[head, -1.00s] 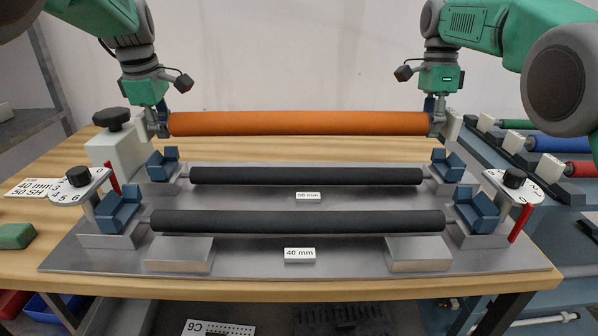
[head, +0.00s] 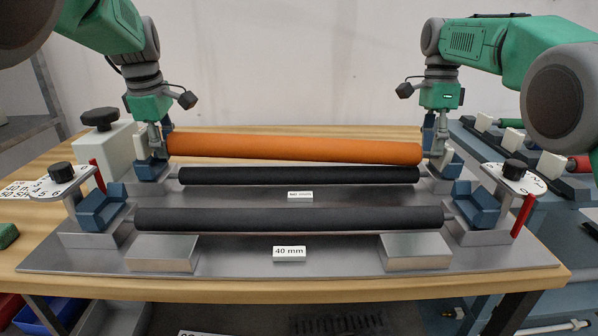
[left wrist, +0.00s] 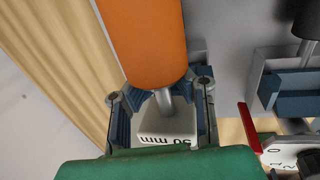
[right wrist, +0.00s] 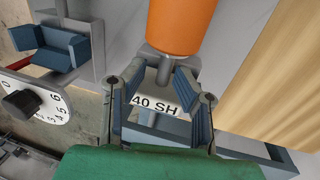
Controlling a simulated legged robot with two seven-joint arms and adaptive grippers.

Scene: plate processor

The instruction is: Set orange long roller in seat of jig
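The long orange roller (head: 290,149) hangs between my two grippers, over the back of the jig. Its right end sits slightly lower than its left in the head view. My left gripper (head: 157,143) is closed around its left end; the left wrist view shows the grey shaft (left wrist: 166,98) and a white "50 mm" block between the fingers. My right gripper (head: 435,143) is closed around the right end, with a white "40 SH" block (right wrist: 155,103) between its fingers. The rear blue seats, left (head: 150,171) and right (head: 446,165), are close below the grippers. Seat contact is unclear.
The jig plate (head: 340,262) carries a rear dark roller (head: 300,175) and a front dark roller (head: 290,217). Front blue seats (head: 102,207) (head: 475,205), dials (head: 62,181) and red levers stand at both sides. A rack (head: 480,150) with other rollers stands right.

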